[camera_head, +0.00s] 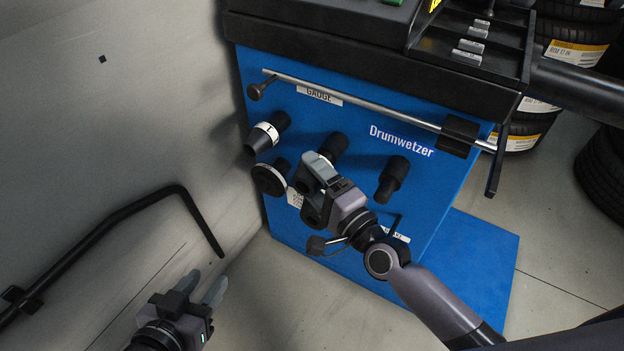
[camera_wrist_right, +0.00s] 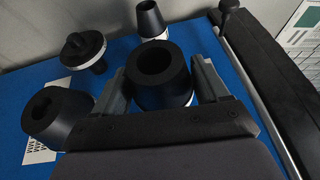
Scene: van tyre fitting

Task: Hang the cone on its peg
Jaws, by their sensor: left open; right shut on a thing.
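My right gripper (camera_head: 322,168) is at the blue panel, with its fingers on both sides of a black cone (camera_head: 334,144). In the right wrist view, the fingers grip this cone (camera_wrist_right: 163,92), and its round open end faces the camera. The hole is dark and I cannot tell whether a peg is inside. The cone is close to the panel; any gap behind it is hidden. My left gripper (camera_head: 202,287) is open and empty, low on the left, away from the panel.
Other parts hang on the panel: a white-ringed cone (camera_head: 267,133), a flanged disc (camera_head: 270,178), a wide black cone (camera_wrist_right: 57,115) and a black stepped part (camera_head: 393,179). A metal rod (camera_head: 365,105) crosses above. A bent black bar (camera_head: 130,212) stands at left. Tyres (camera_head: 575,45) stand at right.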

